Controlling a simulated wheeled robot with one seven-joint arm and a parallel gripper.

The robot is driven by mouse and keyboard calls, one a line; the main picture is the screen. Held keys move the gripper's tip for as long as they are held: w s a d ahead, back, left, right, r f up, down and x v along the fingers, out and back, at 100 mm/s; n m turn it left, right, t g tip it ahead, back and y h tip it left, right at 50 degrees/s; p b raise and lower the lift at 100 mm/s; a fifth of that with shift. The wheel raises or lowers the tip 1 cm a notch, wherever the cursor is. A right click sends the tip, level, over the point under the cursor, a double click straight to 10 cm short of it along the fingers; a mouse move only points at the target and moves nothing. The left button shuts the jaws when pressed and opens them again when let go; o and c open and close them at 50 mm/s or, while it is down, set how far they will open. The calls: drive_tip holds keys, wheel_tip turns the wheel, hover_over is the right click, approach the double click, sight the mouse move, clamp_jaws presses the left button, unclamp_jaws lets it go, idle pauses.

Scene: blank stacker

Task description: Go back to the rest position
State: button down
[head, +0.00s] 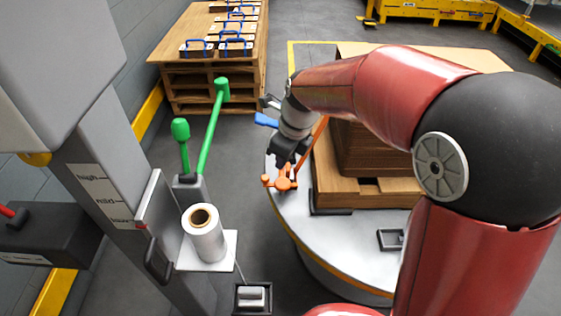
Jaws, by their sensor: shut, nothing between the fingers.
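My gripper (284,160) is at the end of the red arm, in the middle of the head view. It points down over the left edge of the round grey turntable (360,250). It looks shut, with nothing seen between its fingers. An orange part (283,184) shows right at or below the fingertips. I cannot tell whether the two touch. An orange bar slants up to the right behind the wrist, and a blue piece (266,120) shows to its left.
Brown boxes on a pallet (365,190) stand on the turntable close to my arm. At left are a grey column (112,190), a film roll (204,238) and green-handled levers (212,130). A pallet with blue-handled boxes (212,35) stands behind. Grey floor lies between.

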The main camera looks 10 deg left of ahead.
drive_tip(key=shift+d, duration=0.1)
drive_tip(key=s+d+r+n+t, duration=0.1)
drive_tip(key=s+d+r+n, duration=0.25)
drive_tip(key=d+n, duration=0.2)
drive_tip(key=s+d+r+n+t, duration=0.1)
drive_tip(key=s+d+r+n, duration=0.25)
drive_tip(key=d, duration=0.35)
drive_tip(key=s+d+r+n+t+h, duration=0.1)
drive_tip(key=s+d+n+t+h, duration=0.1)
drive_tip(key=s+d+n, duration=0.9)
drive_tip(key=shift+s+d+n+t+h, duration=0.2)
drive_tip(key=shift+s+n+t+h, duration=0.1)
drive_tip(key=shift+n, duration=0.5)
